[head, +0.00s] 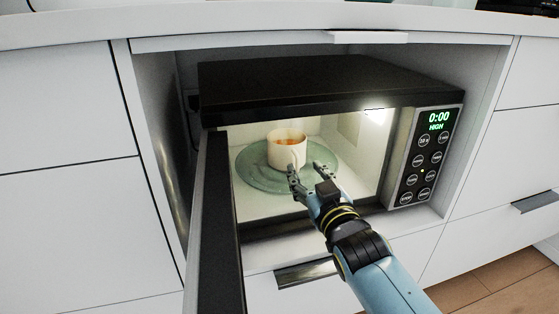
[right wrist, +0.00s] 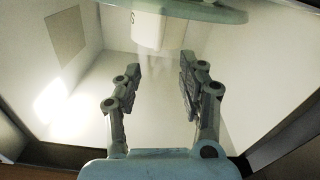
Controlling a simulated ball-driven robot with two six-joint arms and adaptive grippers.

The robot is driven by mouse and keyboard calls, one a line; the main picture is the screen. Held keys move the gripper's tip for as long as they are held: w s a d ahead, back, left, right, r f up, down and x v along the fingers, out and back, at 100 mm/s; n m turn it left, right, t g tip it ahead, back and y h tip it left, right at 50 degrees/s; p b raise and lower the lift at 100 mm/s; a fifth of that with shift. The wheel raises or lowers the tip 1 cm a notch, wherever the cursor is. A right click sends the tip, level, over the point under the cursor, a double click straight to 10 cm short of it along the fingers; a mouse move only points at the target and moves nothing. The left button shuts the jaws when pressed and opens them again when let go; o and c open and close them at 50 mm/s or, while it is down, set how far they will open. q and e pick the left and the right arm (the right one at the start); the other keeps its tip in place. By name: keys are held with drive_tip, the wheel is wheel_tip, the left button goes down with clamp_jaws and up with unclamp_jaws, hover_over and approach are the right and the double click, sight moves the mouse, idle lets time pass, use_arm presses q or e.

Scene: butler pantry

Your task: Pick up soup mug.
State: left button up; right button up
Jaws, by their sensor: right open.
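The soup mug (head: 286,149) is white with orange soup showing inside. It stands upright on the round greenish turntable (head: 254,178) inside the open microwave. My right gripper (head: 307,172) reaches into the cavity from the front right, just in front of the mug. Its fingers are apart and empty. In the right wrist view, the open fingers of the gripper (right wrist: 160,78) point toward the mug (right wrist: 158,30), which shows at the top, beyond the fingertips. The turntable edge (right wrist: 225,15) shows there too. My left gripper is in neither view.
The black microwave (head: 310,82) sits in a white cabinet niche. Its door (head: 216,230) hangs open at the left, close to the opening. The control panel (head: 428,155) is at the right and reads 0:00 HIGH. The cavity walls leave limited room around the arm.

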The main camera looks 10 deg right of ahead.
sight(297, 157)
drive_tip(key=w+b, duration=0.2)
drive_tip(key=w, duration=0.4)
drive_tip(key=shift+w+f, duration=0.15)
drive_tip(key=shift+w, duration=0.25)
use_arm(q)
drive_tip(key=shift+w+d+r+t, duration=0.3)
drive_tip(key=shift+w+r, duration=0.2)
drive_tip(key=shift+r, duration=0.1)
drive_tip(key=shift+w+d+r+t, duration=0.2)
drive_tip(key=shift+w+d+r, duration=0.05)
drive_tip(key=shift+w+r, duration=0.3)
use_arm(e)
clamp_jaws()
